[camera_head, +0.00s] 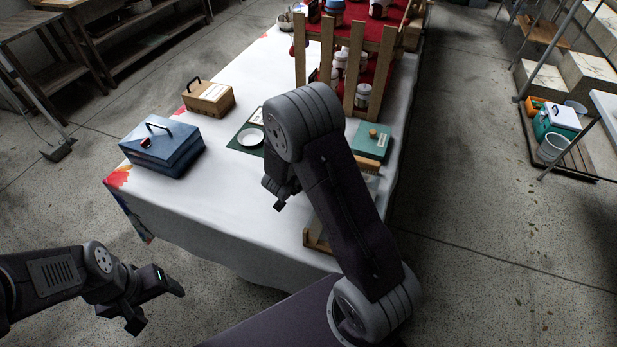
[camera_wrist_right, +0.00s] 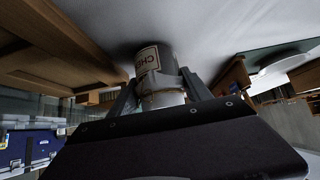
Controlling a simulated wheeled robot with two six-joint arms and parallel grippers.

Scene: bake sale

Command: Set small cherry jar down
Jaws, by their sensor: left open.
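The small cherry jar (camera_wrist_right: 155,68) shows in the right wrist view, with a pale label reading "CHE". It stands between the fingers of my right gripper (camera_wrist_right: 160,80), which look closed against its sides. Its far end lies close to the white cloth; I cannot tell for sure whether it touches. In the head view my right gripper (camera_head: 282,197) is over the front part of the table, and the jar is hidden there behind my arm. My left gripper (camera_head: 160,306) is open and empty, left of the table and off it.
The white-clothed table (camera_head: 225,225) holds a blue box (camera_head: 162,150), a tan box (camera_head: 208,97), a white dish (camera_head: 250,138) on a green mat, a green box (camera_head: 371,140) and a wooden rack (camera_head: 354,75) with jars. The cloth at front left is clear.

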